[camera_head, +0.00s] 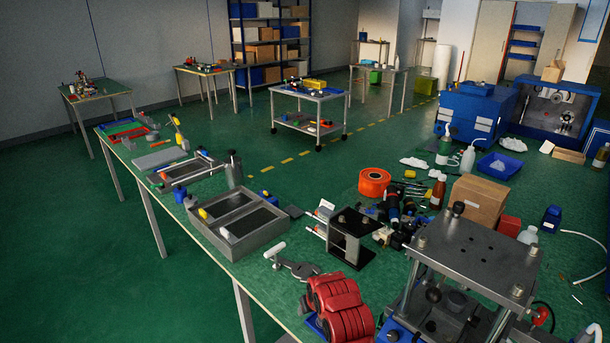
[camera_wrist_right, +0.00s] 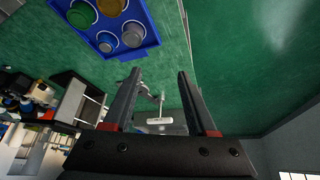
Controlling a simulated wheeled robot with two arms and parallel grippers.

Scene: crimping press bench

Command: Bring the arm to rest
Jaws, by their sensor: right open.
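My right gripper (camera_wrist_right: 160,78) shows in the right wrist view, with its two dark fingers spread wide apart. Nothing is held between the fingers. A light T-shaped tool (camera_wrist_right: 160,121) shows beyond them in the gap, apart from the fingers as far as I can tell. A blue tray (camera_wrist_right: 104,48) with several coloured round containers lies on the green bench top beyond the left finger. No gripper shows in the head view, and my left gripper is in neither view.
The long green bench (camera_head: 322,258) is crowded: a metal press (camera_head: 474,252) at front right, red rounded parts (camera_head: 340,308) at its near edge, a black-topped fixture (camera_head: 352,224) and a cardboard box (camera_head: 476,201). Open floor (camera_head: 60,240) lies left of the bench.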

